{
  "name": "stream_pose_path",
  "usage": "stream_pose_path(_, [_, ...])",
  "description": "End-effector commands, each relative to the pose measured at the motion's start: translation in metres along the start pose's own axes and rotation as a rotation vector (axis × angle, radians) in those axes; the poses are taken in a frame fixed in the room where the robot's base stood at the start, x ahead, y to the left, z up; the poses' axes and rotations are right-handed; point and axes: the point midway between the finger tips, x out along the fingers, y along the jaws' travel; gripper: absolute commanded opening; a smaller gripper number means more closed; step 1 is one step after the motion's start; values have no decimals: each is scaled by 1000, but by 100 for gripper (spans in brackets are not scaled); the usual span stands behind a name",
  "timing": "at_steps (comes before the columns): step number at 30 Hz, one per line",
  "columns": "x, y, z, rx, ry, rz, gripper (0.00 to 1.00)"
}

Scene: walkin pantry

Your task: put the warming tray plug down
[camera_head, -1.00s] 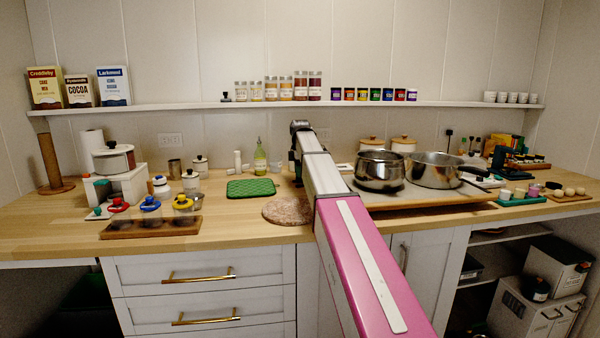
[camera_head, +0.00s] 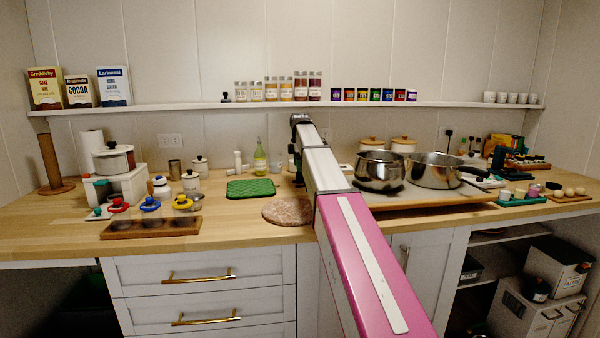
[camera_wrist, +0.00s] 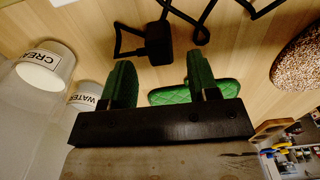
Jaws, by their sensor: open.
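The warming tray plug (camera_wrist: 158,46) is a small black block with a black cord, in the upper middle of the wrist view. It appears to lie on the wooden counter. My gripper (camera_wrist: 160,66) is open, its two green fingers pointing towards the plug. The plug lies in line with the gap between the fingertips, and I see no finger pressing on it. In the head view my arm hides the plug and most of the gripper. A flat tray (camera_head: 440,198) bearing two steel pots stands to the right of my arm.
White canisters labelled CREAM (camera_wrist: 42,64) and WATER (camera_wrist: 86,96) stand left of my gripper in the wrist view. A green quilted mat (camera_head: 251,188) and a round speckled slab (camera_head: 287,211) lie nearby. A pump bottle (camera_head: 260,160) stands behind the mat. Bare counter lies in front.

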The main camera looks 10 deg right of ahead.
Motion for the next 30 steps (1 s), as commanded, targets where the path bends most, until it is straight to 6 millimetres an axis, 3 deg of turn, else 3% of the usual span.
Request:
stream_pose_path(6, [-47,2,0,0,0,2,55])
stream_pose_path(13, [-80,1,0,0,0,1,55])
stream_pose_path(18, [-90,0,0,0,0,0,55])
stream_pose_path(30, [-91,0,0,0,0,0,55])
